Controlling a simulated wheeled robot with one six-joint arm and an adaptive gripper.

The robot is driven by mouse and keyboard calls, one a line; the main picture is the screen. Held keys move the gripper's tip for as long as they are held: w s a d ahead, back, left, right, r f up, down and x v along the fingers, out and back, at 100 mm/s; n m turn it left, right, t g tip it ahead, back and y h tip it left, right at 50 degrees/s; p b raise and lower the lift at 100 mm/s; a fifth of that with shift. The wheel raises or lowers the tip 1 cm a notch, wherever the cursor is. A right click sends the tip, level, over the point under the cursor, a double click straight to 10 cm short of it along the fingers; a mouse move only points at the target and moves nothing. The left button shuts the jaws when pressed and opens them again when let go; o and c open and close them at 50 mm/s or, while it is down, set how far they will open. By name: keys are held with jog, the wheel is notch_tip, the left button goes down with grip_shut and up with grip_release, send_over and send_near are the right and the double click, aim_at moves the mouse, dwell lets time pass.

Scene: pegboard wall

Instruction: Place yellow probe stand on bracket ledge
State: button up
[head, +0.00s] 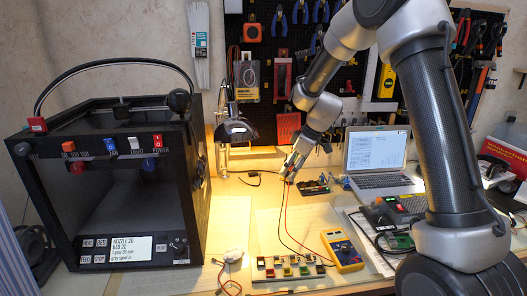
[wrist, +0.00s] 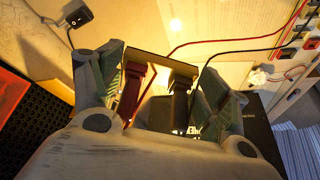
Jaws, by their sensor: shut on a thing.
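My gripper (head: 290,174) hangs over the back middle of the workbench in the head view. In the wrist view its two fingers (wrist: 158,85) are shut on the yellow probe stand, whose dull yellow top bar (wrist: 160,65) spans between them. A dark red probe (wrist: 132,90) and a black probe (wrist: 181,92) sit at the stand, with a red and a black lead running off right. The stand is too small to make out in the head view. A wooden ledge (head: 252,153) runs below the pegboard; I cannot tell whether it is the bracket ledge.
A yellow multimeter (head: 342,249) lies front right of the gripper, with the leads running towards it. A black printer (head: 120,180) stands left, a lamp (head: 237,131) behind, and a laptop (head: 376,155) right. The bench's left middle (head: 230,210) is clear.

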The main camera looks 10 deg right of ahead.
jog(key=w+m, duration=0.1)
jog(key=w+r+m, duration=0.1)
jog(key=w+r+m+t+h, duration=0.1)
jog(key=w+m, duration=0.1)
jog(key=shift+d+r, duration=0.2)
jog(key=shift+r, duration=0.05)
jog(key=m, duration=0.1)
jog(key=m+h, duration=0.1)
jog(key=shift+w+d+r+m+t, duration=0.1)
jog(key=shift+w+m+t, duration=0.2)
jog(key=shift+m+t, duration=0.1)
send_over(264, 152)
jog(key=s, duration=0.2)
jog(key=shift+w+d+f, duration=0.1)
jog(key=shift+d+f, duration=0.05)
jog(key=shift+f, duration=0.75)
jog(key=shift+d+f, duration=0.1)
jog(key=shift+f, duration=0.75)
jog(key=shift+f, duration=0.1)
jog(key=o, duration=0.9)
jog(key=shift+o, duration=0.2)
